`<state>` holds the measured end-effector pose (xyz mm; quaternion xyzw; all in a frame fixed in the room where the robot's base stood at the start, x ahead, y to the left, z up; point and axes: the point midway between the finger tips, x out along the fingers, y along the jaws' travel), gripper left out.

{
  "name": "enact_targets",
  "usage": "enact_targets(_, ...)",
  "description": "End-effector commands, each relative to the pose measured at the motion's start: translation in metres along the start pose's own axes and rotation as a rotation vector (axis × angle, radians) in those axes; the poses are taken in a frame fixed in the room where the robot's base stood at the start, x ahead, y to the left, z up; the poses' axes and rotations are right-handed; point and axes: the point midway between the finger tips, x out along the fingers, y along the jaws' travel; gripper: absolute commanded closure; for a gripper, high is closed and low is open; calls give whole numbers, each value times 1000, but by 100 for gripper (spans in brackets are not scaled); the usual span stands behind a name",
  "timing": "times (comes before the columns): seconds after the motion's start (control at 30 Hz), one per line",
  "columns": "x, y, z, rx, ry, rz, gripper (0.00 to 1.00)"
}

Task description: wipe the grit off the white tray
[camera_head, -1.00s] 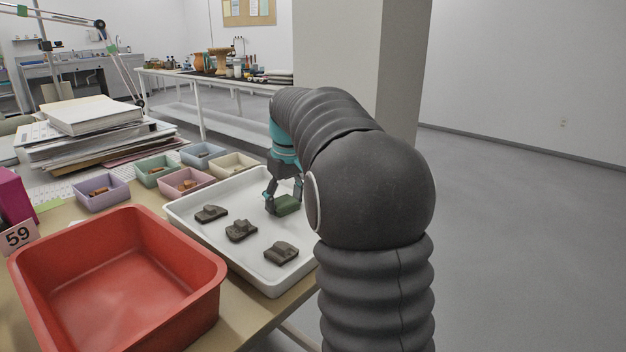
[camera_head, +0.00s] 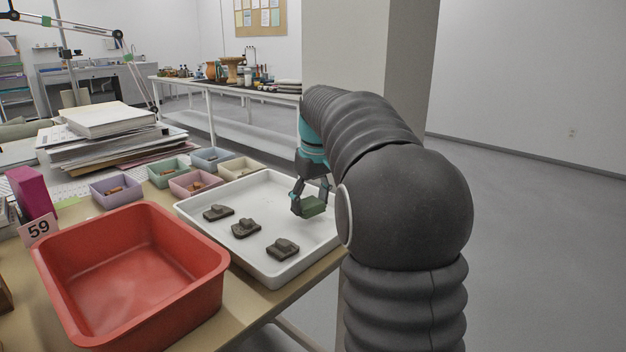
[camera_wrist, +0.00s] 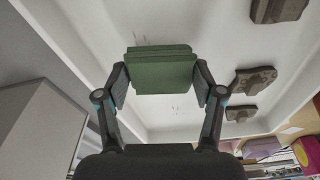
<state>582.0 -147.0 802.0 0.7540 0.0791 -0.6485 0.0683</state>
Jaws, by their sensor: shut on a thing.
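The white tray (camera_head: 262,262) lies on the table, with three dark brown sherds (camera_head: 245,229) in a row on its left and front part. My gripper (camera_head: 311,203) is over the tray's right part. It is shut on a green pad (camera_head: 314,207), which also shows between the fingers in the wrist view (camera_wrist: 160,72). I cannot tell whether the pad touches the tray floor. The grit is too small to make out in the head view.
An empty red tub (camera_head: 130,275) stands left of the tray. Small coloured boxes (camera_head: 193,183) with bits in them stand behind it. A stack of books and papers (camera_head: 105,140) is at the back left.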

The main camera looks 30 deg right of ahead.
Motion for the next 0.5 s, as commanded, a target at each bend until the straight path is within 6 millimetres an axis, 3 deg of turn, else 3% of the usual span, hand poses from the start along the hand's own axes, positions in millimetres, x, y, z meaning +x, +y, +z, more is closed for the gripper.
enact_targets(0.5, -46, -4, -9, -8, 1, 0, 60)
